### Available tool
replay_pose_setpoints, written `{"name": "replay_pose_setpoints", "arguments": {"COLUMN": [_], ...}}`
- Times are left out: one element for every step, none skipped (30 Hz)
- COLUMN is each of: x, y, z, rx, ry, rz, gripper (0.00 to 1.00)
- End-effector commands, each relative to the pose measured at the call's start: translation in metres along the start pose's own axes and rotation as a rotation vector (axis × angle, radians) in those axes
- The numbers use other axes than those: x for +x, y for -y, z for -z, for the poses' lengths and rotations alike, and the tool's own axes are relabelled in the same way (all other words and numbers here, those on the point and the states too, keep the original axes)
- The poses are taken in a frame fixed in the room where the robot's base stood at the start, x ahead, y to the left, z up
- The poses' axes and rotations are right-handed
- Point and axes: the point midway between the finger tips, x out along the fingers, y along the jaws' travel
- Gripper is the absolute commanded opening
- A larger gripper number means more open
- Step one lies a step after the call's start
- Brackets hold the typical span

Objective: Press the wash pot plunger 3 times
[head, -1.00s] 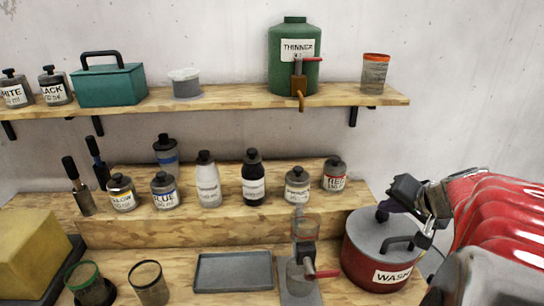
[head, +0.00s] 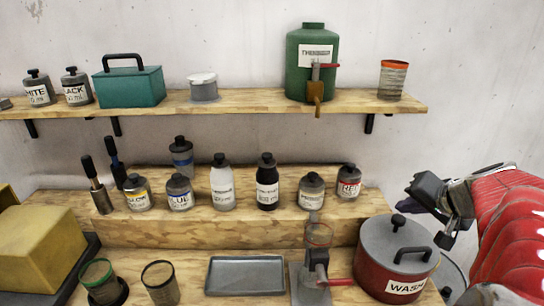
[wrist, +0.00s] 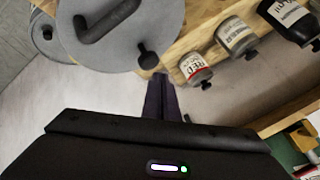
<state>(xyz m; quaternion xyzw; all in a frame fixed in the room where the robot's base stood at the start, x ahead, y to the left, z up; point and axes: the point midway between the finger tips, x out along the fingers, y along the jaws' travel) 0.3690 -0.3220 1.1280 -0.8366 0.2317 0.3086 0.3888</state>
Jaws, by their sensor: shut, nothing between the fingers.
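The wash pot (head: 382,272) is a red pot with a grey lid, a dark handle and a "WASH" label, at the lower right of the head view. Its plunger (head: 398,221) is a short dark knob standing up near the lid's back edge. In the wrist view the lid (wrist: 165,22) is at the top, with the plunger (wrist: 147,56) near its lower edge. My gripper (head: 404,207) is shut and empty. Its tips are just above the plunger in the head view, with a small gap. In the wrist view the fingertips (wrist: 161,78) are just below the knob.
A dispenser with a red lever (head: 318,272) stands left of the pot, beside a grey tray (head: 245,276). Several bottles, including the red one (head: 349,182), line the step behind. A green thinner tank (head: 312,75) is on the upper shelf. Bare wall is at right.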

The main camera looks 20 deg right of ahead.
Motion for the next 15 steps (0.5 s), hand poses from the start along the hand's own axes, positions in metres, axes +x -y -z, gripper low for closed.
{"name": "replay_pose_setpoints", "arguments": {"x": [-0.001,-0.001,-0.003,-0.004,-0.005,-0.007,-0.008,-0.01,-0.012,-0.013,-0.015,-0.017,-0.018,-0.02,-0.022], "y": [0.001,0.001,0.002,0.003,0.004,0.005,0.007,0.007,0.009,0.01,0.011,0.013,0.014,0.015,0.016], "z": [0.001,0.001,0.002,0.003,0.004,0.006,0.007,0.008,0.009,0.01,0.011,0.013,0.014,0.015,0.016], "rx": [0.0,0.0,-0.001,-0.001,-0.002,-0.002,-0.002,-0.001,-0.002,-0.002,-0.002,-0.001,-0.001,-0.001,-0.002], "ry": [0.0,-0.001,-0.001,-0.002,-0.002,-0.002,-0.001,-0.001,-0.001,-0.001,-0.002,-0.002,-0.002,-0.001,-0.001], "rz": [0.0,0.0,0.001,0.001,0.001,0.002,0.002,0.001,0.001,0.001,0.001,0.001,0.001,0.001,0.001], "gripper": [0.0,0.0,0.0,0.0,0.0,0.0,0.0,0.0,0.0,0.0,0.0,0.0,0.0,0.0,0.0]}}
